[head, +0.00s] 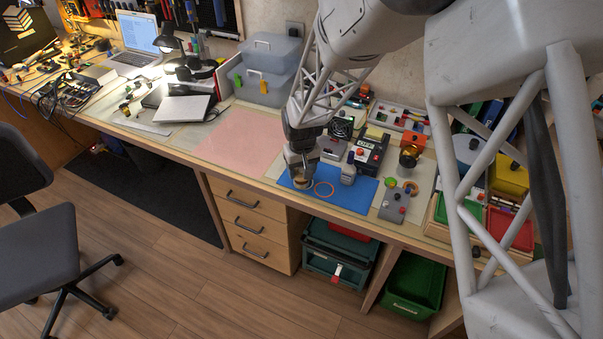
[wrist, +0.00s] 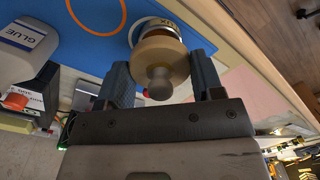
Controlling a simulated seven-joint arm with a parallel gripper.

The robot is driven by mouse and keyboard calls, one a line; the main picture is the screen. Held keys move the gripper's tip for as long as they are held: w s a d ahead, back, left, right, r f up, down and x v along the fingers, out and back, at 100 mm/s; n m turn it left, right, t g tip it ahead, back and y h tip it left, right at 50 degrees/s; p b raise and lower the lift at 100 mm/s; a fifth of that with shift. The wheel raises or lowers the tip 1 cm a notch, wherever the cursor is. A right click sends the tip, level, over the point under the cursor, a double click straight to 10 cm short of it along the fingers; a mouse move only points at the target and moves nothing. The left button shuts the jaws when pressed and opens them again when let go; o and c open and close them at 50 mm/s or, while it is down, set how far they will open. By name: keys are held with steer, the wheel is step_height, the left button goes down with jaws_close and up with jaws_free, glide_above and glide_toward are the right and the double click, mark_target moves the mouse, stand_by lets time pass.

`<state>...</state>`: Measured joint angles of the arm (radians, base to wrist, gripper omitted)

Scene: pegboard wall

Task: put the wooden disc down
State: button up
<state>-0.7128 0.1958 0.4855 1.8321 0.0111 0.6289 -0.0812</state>
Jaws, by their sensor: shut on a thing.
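My gripper (head: 300,172) is low over the blue mat (head: 352,190) on the bench. In the wrist view, the wooden disc (wrist: 160,52), round and tan with a grey knob, sits between the two fingers of my gripper (wrist: 160,64), which are shut on it. A round, pale, labelled thing (wrist: 150,24) shows just beyond the disc; I cannot tell whether the two touch. The blue mat also fills the upper wrist view (wrist: 60,65). In the head view the disc is small and mostly hidden by my gripper.
An orange ring (head: 324,188) lies on the mat beside my gripper. A grey container labelled GLUE (wrist: 24,42) stands near the mat; it also shows in the head view (head: 348,174). A grey box with buttons (head: 394,205) stands to the right. The pink mat (head: 240,140) at left is clear.

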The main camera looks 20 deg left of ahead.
steer(key=shift+f, duration=1)
steer(key=shift+f, duration=0.15)
steer(key=o, duration=0.9)
step_height(320, 180, up, 12)
steer(key=shift+r, duration=0.15)
steer(key=shift+d, duration=0.15)
stand_by(0.5)
